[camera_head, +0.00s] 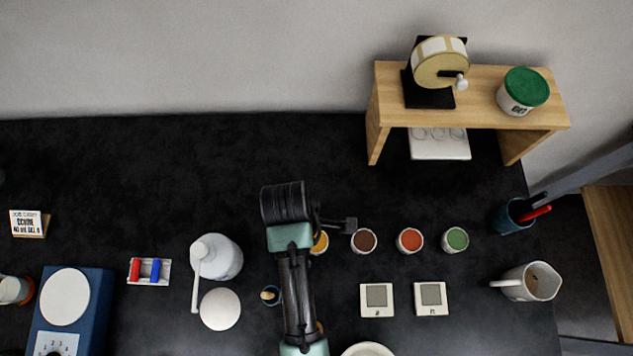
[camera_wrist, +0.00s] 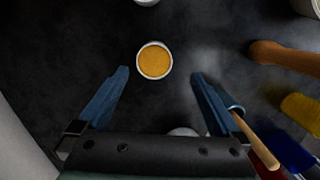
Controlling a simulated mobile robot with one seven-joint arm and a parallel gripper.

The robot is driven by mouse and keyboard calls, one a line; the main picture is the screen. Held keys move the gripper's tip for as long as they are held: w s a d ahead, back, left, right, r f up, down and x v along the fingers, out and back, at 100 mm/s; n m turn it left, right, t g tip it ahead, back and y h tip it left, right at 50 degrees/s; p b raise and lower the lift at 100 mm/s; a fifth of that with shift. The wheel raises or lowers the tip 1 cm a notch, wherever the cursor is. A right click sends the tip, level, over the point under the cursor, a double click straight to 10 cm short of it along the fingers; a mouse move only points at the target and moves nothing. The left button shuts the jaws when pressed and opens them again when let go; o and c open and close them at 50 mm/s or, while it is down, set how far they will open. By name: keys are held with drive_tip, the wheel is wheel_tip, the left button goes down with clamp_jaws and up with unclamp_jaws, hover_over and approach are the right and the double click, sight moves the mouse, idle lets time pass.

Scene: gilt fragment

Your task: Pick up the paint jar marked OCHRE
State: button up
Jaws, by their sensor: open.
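A small white jar of yellow-ochre paint (camera_head: 320,243) stands on the black worktop, partly hidden by my arm in the head view. In the wrist view the ochre jar (camera_wrist: 154,61) is upright, seen from above, ahead of and roughly between my fingertips. No marking on it can be read. My gripper (camera_wrist: 160,74) is open and empty, its two blue fingers spread wider than the jar. In the head view my gripper (camera_head: 337,224) is mostly hidden by my own wrist, close to the jar.
Brown (camera_head: 364,241), red (camera_head: 410,240) and green (camera_head: 456,239) jars stand in a row to the right. A white pump bottle (camera_head: 217,257) stands left. A card (camera_head: 28,223) reading OCHRE is far left. A wooden shelf (camera_head: 470,115) stands at back right. The back-left worktop is clear.

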sight(316, 241)
drive_tip(key=f, duration=0.3)
drive_tip(key=d+f, duration=0.1)
drive_tip(key=shift+w+f+p, duration=0.3)
drive_tip(key=shift+f+p, duration=0.1)
drive_tip(key=shift+d+f, duration=0.15)
drive_tip(key=shift+f, duration=0.5)
drive_tip(key=c, duration=1.6)
